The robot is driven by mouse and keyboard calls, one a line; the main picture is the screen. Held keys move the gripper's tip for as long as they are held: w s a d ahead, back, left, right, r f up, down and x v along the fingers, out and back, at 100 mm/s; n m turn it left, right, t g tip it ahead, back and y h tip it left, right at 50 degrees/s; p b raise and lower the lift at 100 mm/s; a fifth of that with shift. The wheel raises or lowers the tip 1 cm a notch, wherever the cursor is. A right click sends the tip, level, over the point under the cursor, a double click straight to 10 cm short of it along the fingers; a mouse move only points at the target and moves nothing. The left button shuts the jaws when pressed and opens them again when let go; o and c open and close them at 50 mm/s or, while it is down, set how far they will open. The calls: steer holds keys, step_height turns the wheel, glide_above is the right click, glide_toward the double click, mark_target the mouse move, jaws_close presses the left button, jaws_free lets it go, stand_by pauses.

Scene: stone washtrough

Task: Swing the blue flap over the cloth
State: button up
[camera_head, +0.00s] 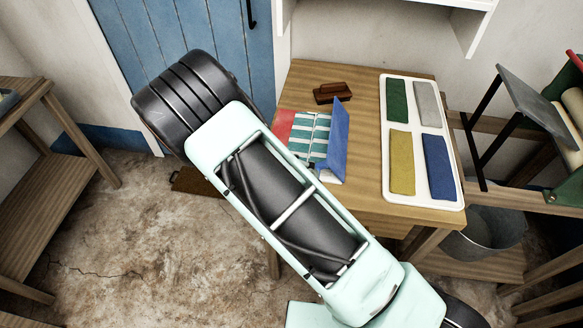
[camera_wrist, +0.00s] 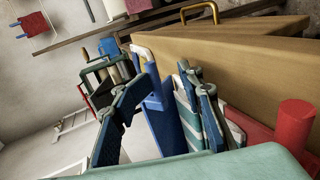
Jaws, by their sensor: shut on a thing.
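The blue flap (camera_head: 338,138) stands raised at the right side of the striped cloth (camera_head: 309,133) in the head view. The cloth has teal and white stripes and lies flat, with a red flap (camera_head: 284,124) along its left side. In the wrist view my gripper (camera_wrist: 165,75) has its fingers on either side of the blue flap (camera_wrist: 166,122), shut on it. Striped cloth (camera_wrist: 212,125) shows beside the right finger.
A white tray (camera_head: 383,142) with green, grey, yellow and blue pads lies to the right on the wooden table (camera_head: 358,200). A brown wooden block (camera_head: 332,92) lies behind the cloth. A metal bucket (camera_head: 490,232) stands below right. A red cylinder (camera_wrist: 293,124) shows in the wrist view.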

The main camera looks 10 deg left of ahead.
steer(key=v, duration=1.1)
steer(key=shift+w+r, duration=0.1)
stand_by(0.7)
